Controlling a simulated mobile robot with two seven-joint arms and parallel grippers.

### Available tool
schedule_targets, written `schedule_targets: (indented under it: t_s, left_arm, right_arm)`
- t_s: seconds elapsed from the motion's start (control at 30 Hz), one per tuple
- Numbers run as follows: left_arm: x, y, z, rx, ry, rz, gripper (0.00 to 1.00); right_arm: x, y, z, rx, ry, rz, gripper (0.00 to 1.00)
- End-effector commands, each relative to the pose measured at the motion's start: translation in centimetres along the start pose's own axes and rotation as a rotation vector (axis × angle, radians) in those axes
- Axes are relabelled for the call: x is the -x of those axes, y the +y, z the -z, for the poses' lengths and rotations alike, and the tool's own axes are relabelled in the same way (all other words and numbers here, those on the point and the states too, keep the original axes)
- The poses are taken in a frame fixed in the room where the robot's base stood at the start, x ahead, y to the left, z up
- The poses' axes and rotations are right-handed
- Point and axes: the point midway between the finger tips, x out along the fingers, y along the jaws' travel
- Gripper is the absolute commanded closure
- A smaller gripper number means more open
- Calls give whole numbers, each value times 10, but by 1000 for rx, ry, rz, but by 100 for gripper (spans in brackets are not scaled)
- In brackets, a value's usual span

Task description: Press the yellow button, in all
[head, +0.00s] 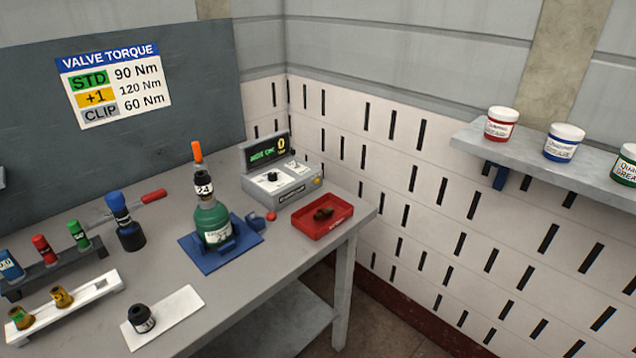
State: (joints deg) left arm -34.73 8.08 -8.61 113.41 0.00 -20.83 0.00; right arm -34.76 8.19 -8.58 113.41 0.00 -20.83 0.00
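A small round yellow button (317,181) sits on the front right corner of a grey console (285,198) at the back of the workbench. The console has a raised dark screen (264,152) with green text and a yellow 0, and dials on its sloped top. Nothing touches the button. Neither my left nor my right gripper shows in the head view.
Left of the console, a green cylinder (212,222) with an orange-tipped top stands in a blue fixture (198,260). A red tray (338,224) holding a brown piece lies right of it, near the bench edge. A dark blue-topped tool (128,232) stands further left.

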Motion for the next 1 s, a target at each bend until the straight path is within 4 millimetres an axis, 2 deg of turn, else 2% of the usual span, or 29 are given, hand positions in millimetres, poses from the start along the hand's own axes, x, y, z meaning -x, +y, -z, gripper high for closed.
schedule_targets:
  t_s: [0.17,0.2,0.63,1.0]
  left_arm:
    - [0,0,0,0,0,0,100]
    - [0,0,0,0,0,0,100]
    - [0,0,0,-1,0,0,100]
    - [0,0,0,-1,0,0,100]
  right_arm:
    - [0,0,-1,0,-1,0,32]
    - [0,0,-1,0,-1,0,35]
    - [0,0,-1,-1,-1,0,100]
    - [0,-1,0,-2,-1,0,100]
